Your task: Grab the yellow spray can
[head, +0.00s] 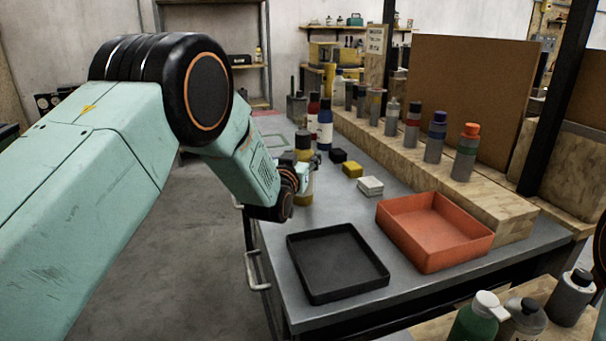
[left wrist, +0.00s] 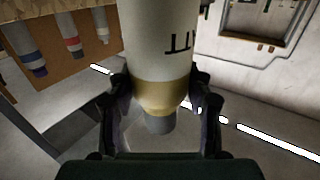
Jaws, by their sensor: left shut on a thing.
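The yellow spray can (head: 303,155) is at the left side of the grey workbench in the head view, with a dark cap and a yellow band. My left gripper (head: 304,174) is around it and hides part of its body. In the left wrist view the can (left wrist: 160,94) sits between both fingers of the left gripper (left wrist: 162,100), which are shut on it near the yellow band. The can's pale body has dark lettering and its grey cap points down in that picture. I cannot tell whether its base touches the bench. My right gripper is not in view.
A black tray (head: 340,290) and an orange tray (head: 465,262) lie nearer. Small black, yellow and white blocks lie between. Several spray cans line a wooden ledge (head: 405,158) along the right.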

